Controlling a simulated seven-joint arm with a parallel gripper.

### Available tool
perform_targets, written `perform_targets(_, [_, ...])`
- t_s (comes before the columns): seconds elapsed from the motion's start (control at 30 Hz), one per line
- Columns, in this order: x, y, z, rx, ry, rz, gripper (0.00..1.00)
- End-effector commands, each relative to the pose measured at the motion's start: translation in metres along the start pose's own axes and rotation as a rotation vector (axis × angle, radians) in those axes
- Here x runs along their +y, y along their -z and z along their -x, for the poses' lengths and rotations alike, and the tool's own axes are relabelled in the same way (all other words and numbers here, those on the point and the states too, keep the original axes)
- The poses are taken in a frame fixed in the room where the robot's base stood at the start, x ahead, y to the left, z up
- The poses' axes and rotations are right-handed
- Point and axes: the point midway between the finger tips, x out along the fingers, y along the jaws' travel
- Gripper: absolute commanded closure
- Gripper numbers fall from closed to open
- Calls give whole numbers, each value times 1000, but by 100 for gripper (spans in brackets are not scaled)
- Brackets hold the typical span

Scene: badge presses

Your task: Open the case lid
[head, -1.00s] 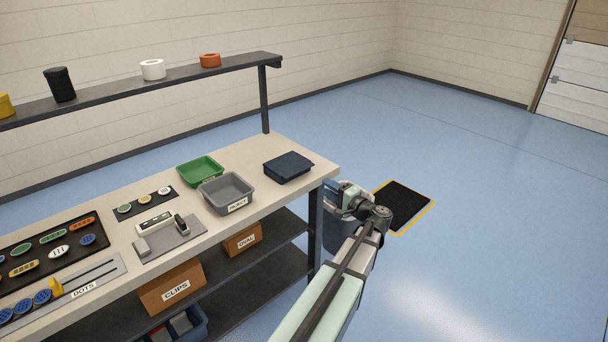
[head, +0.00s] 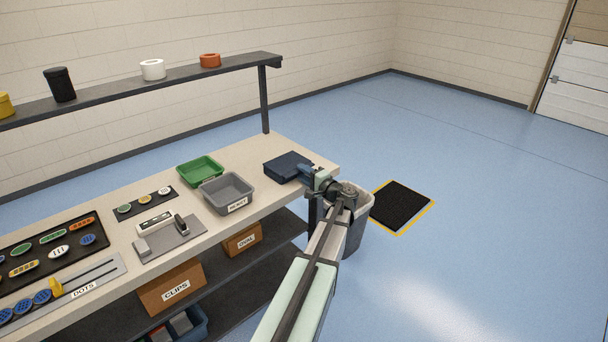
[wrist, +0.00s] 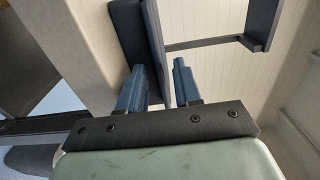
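The case (head: 287,166) is a dark navy flat box at the right end of the bench, with its lid down. My gripper (head: 305,171) is at the case's front right corner in the head view and hides that corner. In the wrist view the gripper (wrist: 160,68) has two blue fingers standing apart. The thin dark edge of the lid (wrist: 153,30) shows in line with the gap between them, with the case body (wrist: 127,35) to its left. I cannot tell whether either finger touches it.
A grey tray (head: 208,193) and a green tray (head: 199,162) stand left of the case. A shelf (head: 190,75) runs above the back of the bench. A grey bin (head: 356,235) stands on the floor by the bench end.

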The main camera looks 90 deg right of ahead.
Motion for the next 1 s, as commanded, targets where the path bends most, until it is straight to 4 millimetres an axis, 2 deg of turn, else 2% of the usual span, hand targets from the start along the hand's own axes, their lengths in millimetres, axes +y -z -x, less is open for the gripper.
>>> perform_targets(0.23, [0,0,0,0,0,0,66])
perform_targets(0.6, [0,0,0,0,0,0,100])
perform_targets(1.0, [0,0,0,0,-1,0,100])
